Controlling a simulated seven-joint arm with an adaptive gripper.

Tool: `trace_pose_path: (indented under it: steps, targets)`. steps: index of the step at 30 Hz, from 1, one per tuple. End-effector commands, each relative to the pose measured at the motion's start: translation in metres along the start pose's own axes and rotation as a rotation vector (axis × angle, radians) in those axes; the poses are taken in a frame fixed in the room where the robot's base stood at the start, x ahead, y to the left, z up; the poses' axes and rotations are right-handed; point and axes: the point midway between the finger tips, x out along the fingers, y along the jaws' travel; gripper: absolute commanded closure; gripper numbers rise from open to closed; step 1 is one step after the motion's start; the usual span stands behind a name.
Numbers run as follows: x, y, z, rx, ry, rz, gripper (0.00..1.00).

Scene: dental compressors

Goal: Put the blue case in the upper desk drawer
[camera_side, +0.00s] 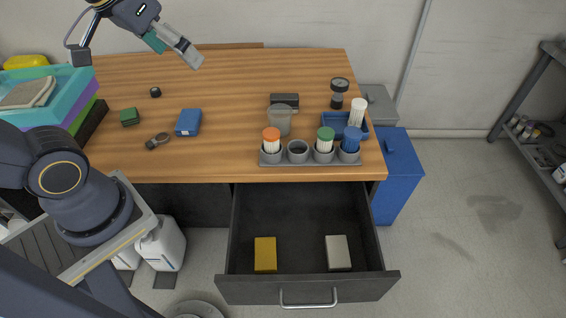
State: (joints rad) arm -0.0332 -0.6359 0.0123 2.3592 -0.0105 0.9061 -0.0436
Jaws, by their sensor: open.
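The blue case (188,122) lies flat on the left half of the wooden desk, apart from its neighbours. The upper desk drawer (300,225) is pulled out at the front of the desk. It holds a yellow box (265,254) at its left and a grey-beige box (338,252) at its right, with bare floor behind and between them. My gripper (193,58) is open and empty, above the back of the desk, up and slightly right of the blue case and apart from it.
A grey rack (297,152) of cups with orange, green and blue tops stands at the desk's front edge, behind the drawer. A watch-like item (158,141) and a green block (130,117) lie left of the case. Stacked trays (76,85) stand far left. Desk centre is clear.

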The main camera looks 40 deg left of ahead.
Motion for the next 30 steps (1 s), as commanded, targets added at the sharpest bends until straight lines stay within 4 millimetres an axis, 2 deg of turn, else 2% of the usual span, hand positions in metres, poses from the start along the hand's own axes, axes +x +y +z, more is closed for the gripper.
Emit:
trace_pose_path:
  steps: [3, 5, 6, 8, 10, 12, 16, 18, 22, 26, 30]
  targets:
    - [0.021, -0.029, -0.04, -0.132, -0.073, -0.046, 0.06]
    - [0.038, -0.051, -0.057, -0.208, -0.116, -0.073, 0.06]
    - [0.051, -0.068, -0.065, -0.259, -0.148, -0.092, 0.06]
    - [0.073, -0.096, -0.073, -0.337, -0.198, -0.121, 0.06]
    - [0.099, -0.13, -0.075, -0.424, -0.257, -0.151, 0.06]
    - [0.124, -0.162, -0.069, -0.499, -0.314, -0.176, 0.06]
    - [0.159, -0.206, -0.046, -0.603, -0.404, -0.204, 0.06]
    - [0.17, -0.219, -0.032, -0.64, -0.443, -0.211, 0.06]
    - [0.182, -0.231, -0.012, -0.678, -0.481, -0.216, 0.06]
    - [0.199, -0.231, -0.001, -0.68, -0.483, -0.215, 0.06]
    - [0.229, -0.232, 0.016, -0.679, -0.484, -0.215, 0.06]
